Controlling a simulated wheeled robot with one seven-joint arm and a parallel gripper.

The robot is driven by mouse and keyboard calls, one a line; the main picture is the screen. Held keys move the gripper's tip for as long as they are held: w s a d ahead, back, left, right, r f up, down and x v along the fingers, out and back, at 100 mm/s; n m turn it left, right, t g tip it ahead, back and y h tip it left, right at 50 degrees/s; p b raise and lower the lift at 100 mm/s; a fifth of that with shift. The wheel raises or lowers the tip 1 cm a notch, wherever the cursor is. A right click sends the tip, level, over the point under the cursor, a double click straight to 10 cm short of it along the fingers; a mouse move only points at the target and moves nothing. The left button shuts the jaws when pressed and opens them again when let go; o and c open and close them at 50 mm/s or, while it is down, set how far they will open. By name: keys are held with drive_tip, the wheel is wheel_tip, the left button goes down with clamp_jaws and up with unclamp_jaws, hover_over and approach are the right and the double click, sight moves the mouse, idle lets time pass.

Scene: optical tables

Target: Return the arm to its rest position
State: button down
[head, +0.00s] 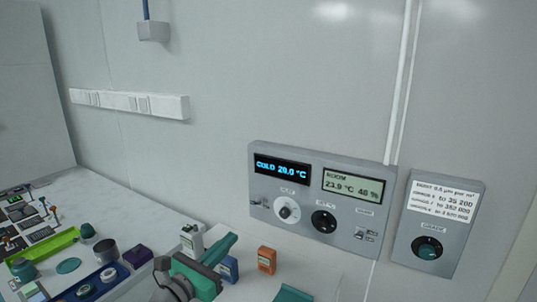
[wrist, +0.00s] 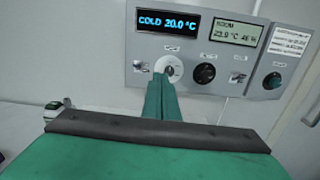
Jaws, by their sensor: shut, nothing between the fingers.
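My gripper (head: 231,238) is at the bottom middle of the head view, a green body with its fingers pointing toward the wall. In the wrist view my gripper's green fingers (wrist: 161,78) are together, with nothing between them. They point at the white dial (wrist: 170,68) on the grey control panel and overlap its lower edge in that view. In the head view the fingertips are left of and below the white dial (head: 287,209), apart from it. The rest of my arm is mostly out of view.
The grey control panel (head: 303,188) reads COLD 20.0 °C. A smaller grey box (head: 440,205) with a dark knob is to its right. Below stand an orange box (head: 266,260) and a blue box (head: 228,268). The bench at left holds several small items, including a lime-green tray (head: 42,244).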

drive_tip(key=s+d+f+m+y, duration=0.1)
drive_tip(key=s+f+m+y, duration=0.25)
drive_tip(key=f, duration=0.85)
drive_tip(key=s+d+f+m+y, duration=0.1)
drive_tip(key=s+f+m+y, duration=0.2)
drive_tip(key=f, duration=0.9)
drive_tip(key=s+d+f+m+y, duration=0.1)
drive_tip(key=s+f+m, duration=0.2)
drive_tip(key=s+f, duration=0.35)
drive_tip(key=s+d+f+m+y, duration=0.1)
drive_tip(key=s+f+m+y, duration=0.2)
drive_tip(key=s, duration=0.6)
drive_tip(key=s+d+r+m, duration=0.1)
drive_tip(key=s+d+m, duration=0.2)
drive_tip(key=s+m, duration=0.5)
drive_tip(key=s+d+r+m+h, duration=0.1)
drive_tip(key=s+d+r+m, duration=0.1)
drive_tip(key=s+m, duration=0.7)
drive_tip(key=s+d, duration=0.1)
drive_tip(key=s, duration=0.5)
drive_tip(key=shift+s+d+g, duration=0.2)
drive_tip(key=shift+g, duration=0.1)
drive_tip(key=shift+h, duration=0.25)
